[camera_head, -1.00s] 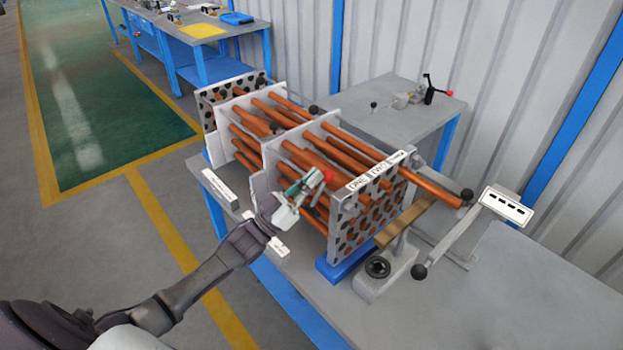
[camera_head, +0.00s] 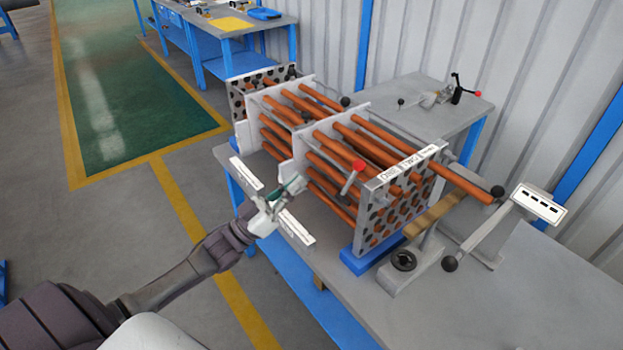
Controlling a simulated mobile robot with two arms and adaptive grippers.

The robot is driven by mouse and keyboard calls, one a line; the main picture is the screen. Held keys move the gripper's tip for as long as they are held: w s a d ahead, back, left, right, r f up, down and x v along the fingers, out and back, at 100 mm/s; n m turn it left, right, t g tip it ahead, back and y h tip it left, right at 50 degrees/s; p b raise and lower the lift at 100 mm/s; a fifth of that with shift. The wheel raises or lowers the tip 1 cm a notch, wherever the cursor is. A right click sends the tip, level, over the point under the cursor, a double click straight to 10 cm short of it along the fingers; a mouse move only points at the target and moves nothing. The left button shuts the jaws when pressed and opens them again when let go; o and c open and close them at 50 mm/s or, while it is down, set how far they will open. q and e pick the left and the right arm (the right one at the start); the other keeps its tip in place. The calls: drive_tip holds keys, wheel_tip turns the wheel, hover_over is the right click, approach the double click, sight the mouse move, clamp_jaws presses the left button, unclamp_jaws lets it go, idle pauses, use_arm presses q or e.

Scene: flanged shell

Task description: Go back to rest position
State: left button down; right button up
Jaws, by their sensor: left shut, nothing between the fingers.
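My left gripper (camera_head: 294,188) is shut and empty at the front side of the tube assembly, its arm coming in from the lower left. The assembly has grey perforated plates (camera_head: 369,222) and several copper-coloured tubes (camera_head: 331,172) running through them. A lever with a red knob (camera_head: 359,165) stands at its near side, to the right of my left gripper and apart from it. My right gripper is not in view.
The assembly stands on a grey workbench (camera_head: 480,310) with a blue frame. The floor left of the bench is clear.

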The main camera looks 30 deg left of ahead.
use_arm(q)
drive_tip(key=shift+s+a+f, duration=0.1)
drive_tip(key=shift+s+a, duration=0.05)
drive_tip(key=shift+s, duration=0.15)
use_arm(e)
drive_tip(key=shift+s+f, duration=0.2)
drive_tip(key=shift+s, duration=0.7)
use_arm(q)
drive_tip(key=shift+s, duration=0.1)
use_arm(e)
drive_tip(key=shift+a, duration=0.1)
